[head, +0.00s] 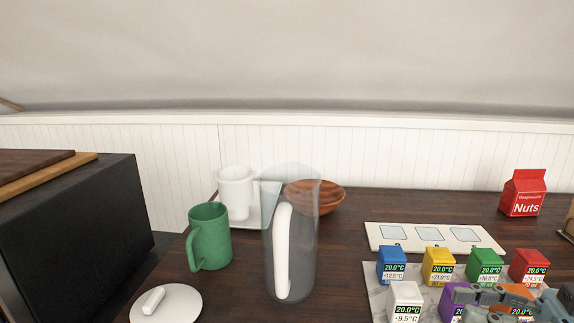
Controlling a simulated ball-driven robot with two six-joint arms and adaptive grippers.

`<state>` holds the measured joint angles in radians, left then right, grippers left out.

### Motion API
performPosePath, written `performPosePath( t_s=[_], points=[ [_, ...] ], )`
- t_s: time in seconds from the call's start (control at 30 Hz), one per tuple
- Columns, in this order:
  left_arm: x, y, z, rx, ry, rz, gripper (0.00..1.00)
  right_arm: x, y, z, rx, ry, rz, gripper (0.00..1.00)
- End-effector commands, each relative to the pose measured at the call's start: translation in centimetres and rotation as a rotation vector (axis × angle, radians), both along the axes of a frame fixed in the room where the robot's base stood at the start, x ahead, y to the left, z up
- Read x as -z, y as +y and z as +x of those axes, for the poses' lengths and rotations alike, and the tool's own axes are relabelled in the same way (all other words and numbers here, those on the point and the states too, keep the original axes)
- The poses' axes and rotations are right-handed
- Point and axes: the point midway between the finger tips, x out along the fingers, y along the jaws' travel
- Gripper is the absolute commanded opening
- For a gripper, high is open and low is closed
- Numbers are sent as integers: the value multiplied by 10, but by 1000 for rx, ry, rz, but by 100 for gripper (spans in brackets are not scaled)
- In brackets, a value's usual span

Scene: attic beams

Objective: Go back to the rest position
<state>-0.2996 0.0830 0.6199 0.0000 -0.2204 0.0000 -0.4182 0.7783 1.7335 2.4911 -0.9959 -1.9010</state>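Part of what looks like my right gripper (507,301) shows as grey links at the bottom right edge. It overlaps the view of a purple block (453,303) and an orange block (518,293). Its fingertips are not clear, so I cannot tell whether it is open or shut, or whether it touches the blocks. My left gripper is not in view.
The dark wooden table (350,270) holds a clear pitcher (306,250), green mug (211,238), white cup (236,190), wooden bowl (328,196), white lid (168,306), several coloured blocks with displays, a white panel (410,238) and a nuts carton (523,193). A black cabinet (80,230) stands left.

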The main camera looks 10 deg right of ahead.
Motion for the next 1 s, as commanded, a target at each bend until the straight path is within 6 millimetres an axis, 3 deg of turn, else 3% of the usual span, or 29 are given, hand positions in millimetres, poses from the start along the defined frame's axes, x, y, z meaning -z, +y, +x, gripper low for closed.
performPosePath(
  t_s=[0.37, 0.73, 0.87, 1.0],
  points=[
    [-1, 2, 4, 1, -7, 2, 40, 23, 50, -40, -154, 114, -76, 29],
    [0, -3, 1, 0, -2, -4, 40, 76, 111, -102, -269, 411, -380, 29],
    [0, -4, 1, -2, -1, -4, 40, 100, 114, -113, -142, 594, -582, 29],
    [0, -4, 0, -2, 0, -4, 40, 109, 95, -111, 106, 761, -734, 29]
  ],
)
